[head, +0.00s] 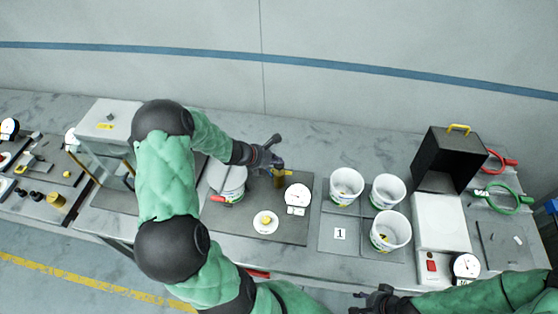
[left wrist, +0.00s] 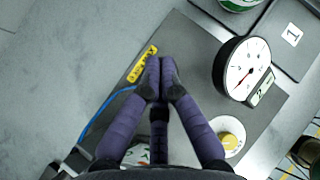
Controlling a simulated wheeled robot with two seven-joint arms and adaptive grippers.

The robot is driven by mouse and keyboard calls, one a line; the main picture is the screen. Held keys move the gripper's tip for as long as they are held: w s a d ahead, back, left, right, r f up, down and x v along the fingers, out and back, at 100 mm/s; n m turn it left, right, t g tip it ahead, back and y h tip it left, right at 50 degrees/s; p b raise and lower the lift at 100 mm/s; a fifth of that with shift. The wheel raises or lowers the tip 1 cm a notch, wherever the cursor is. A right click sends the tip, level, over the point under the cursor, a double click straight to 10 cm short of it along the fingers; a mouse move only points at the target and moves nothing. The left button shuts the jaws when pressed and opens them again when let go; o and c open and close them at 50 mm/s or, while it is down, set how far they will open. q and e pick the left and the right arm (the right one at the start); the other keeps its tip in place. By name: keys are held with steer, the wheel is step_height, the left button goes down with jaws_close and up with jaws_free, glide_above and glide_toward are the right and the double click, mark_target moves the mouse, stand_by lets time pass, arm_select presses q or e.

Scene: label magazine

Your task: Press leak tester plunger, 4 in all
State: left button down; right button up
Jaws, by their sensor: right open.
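The leak tester is a grey plate (head: 240,221) with a round white gauge (head: 296,194) and a yellow knob (head: 265,219) on a white disc, which looks like the plunger. In the left wrist view the gauge (left wrist: 244,70) has a red needle, and the knob (left wrist: 229,138) is right of my fingers. A white tub (head: 228,182) stands at the plate's left, partly hidden by my arm. My left gripper (left wrist: 159,78) has its fingertips together, nothing visible between them, over the plate's back part, apart from the knob. My right gripper (head: 371,300) is open at the bottom edge.
Three white tubs (head: 346,187) stand on a mat marked 1 to the right. Further right are a black open box (head: 447,159), a white unit (head: 440,222), another gauge (head: 466,266) and red and green rings. A glass-sided cabinet (head: 108,121) stands left of my arm.

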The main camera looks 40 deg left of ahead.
arm_select(q)
steer(key=shift+r+p, duration=0.75)
steer(key=shift+r, duration=0.3)
arm_select(e)
steer(key=shift+r, duration=0.9)
arm_select(q)
step_height(320, 180, up, 5)
steer(key=p, duration=0.4)
arm_select(e)
step_height(320, 180, up, 4)
steer(key=shift+r, duration=0.1)
stand_by(0.4)
